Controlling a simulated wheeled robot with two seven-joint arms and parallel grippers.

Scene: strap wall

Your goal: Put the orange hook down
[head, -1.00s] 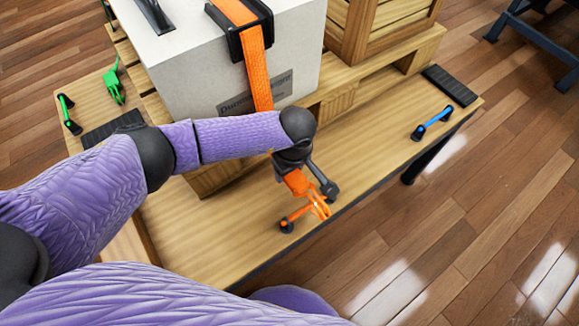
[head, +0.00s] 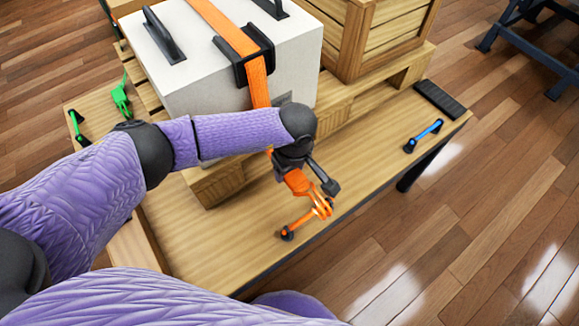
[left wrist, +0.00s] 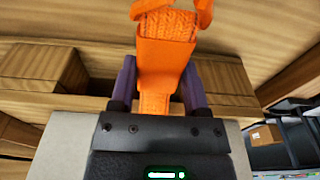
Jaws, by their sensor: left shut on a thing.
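The orange hook (head: 298,184) is at the lower end of the orange strap, near the front edge of the wooden bench (head: 360,165). My left gripper (head: 312,182) is shut on it. In the left wrist view the hook (left wrist: 165,60) rises from between the two fingers, with webbing through it. Its prongs overlap the orange bar (head: 303,220) in the head view; I cannot tell whether they touch. The orange strap (head: 256,80) runs down the white box (head: 195,65) and is partly hidden behind my arm. My right gripper is out of view.
A green hook (head: 121,99) and a green bar (head: 77,127) are at the bench's left. A blue bar (head: 423,135) and a dark pad (head: 440,100) are at its right. A wooden crate (head: 385,45) stands behind. The bench top between the orange and blue bars is clear.

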